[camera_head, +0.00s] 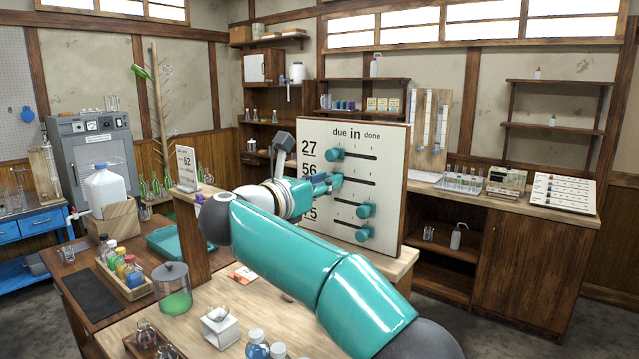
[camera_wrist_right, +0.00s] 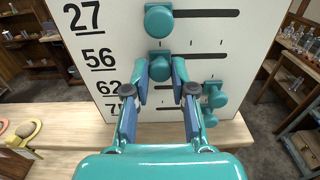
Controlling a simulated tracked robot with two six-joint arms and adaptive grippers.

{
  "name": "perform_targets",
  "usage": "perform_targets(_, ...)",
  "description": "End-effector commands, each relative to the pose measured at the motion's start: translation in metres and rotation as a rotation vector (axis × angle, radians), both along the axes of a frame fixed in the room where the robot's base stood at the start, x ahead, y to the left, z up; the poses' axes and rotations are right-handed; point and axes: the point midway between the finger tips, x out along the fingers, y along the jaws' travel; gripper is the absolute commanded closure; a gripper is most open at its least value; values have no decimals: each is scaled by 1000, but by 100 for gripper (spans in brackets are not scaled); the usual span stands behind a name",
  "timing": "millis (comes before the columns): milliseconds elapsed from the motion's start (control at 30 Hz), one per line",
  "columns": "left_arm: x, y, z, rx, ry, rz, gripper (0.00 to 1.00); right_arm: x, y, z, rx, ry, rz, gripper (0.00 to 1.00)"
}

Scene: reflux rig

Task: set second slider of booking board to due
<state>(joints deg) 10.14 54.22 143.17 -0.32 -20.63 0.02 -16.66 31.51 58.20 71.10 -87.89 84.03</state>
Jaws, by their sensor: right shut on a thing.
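The booking board (camera_head: 392,150) is a white upright panel in a wooden frame, headed "due in done", with numbered rows and teal slider knobs in dark slots. My right gripper (camera_head: 328,183) is at the second row, marked 56. In the right wrist view its fingers (camera_wrist_right: 160,85) are shut on the second slider knob (camera_wrist_right: 159,58), one on each side. This knob sits at the left part of its slot, nearly in line with the first knob (camera_wrist_right: 158,20). The third knob (camera_wrist_right: 214,93) and fourth knob (camera_wrist_right: 208,118) are farther right. My left gripper is not in view.
The board stands on a wooden bench (camera_head: 405,262). A small sign (camera_head: 186,167) stands to its left. A jar with green contents (camera_head: 174,290), a bottle tray (camera_head: 125,277) and a white holder (camera_head: 221,327) are on the nearer tables.

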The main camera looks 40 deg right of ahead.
Motion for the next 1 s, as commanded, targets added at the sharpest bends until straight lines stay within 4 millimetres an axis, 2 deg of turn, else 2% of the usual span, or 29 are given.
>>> perform_targets(233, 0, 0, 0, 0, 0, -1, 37, 2, 1, 3, -6, -4, 12, 100)
perform_targets(267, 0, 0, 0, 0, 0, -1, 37, 2, 2, 3, -6, -4, 12, 72)
perform_targets(400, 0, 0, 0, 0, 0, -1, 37, 1, 1, 2, -5, -3, 10, 51)
perform_targets(767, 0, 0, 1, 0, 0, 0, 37, -1, 2, 1, -4, -2, 5, 51)
perform_targets(867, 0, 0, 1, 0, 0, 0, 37, -3, 10, 1, -3, -2, 5, 51)
perform_targets(1000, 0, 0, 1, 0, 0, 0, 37, -9, 30, 1, -4, -1, 7, 51)
